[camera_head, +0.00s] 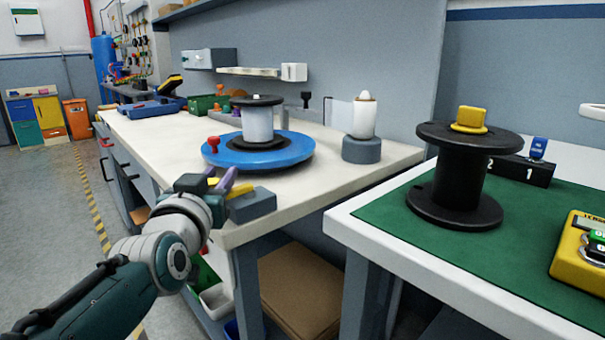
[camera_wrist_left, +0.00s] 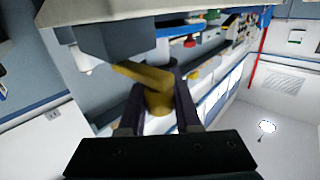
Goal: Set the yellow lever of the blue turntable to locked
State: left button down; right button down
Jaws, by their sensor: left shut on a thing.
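The blue turntable (camera_head: 290,156) lies on the white workbench and bears a pale spool with a dark top (camera_head: 258,122). The yellow lever (camera_head: 240,190) sits at a grey block (camera_head: 254,205) on the bench's near corner. My left gripper (camera_head: 222,183) is at the lever, its purple fingers shut on it. In the left wrist view the bent yellow lever (camera_wrist_left: 150,78) stands between the two fingertips (camera_wrist_left: 160,98), below the dark block (camera_wrist_left: 115,40). The fingers hide part of the lever. My right gripper is not in view.
A red knob (camera_head: 213,144) stands by the turntable's left edge. A black spool (camera_head: 456,180) stands on the green mat (camera_head: 400,219) of a second table, with a gap between the tables.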

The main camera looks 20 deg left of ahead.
pick_arm(q)
jog(key=shift+f, duration=0.1)
jog(key=c, duration=0.6)
grip_release()
jog(key=shift+s+d, duration=0.1)
jog(key=shift+s, duration=0.15)
jog(key=p+v, duration=0.3)
jog(key=v, duration=0.6)
jog(key=shift+s, duration=0.2)
jog(key=shift+d, duration=0.1)
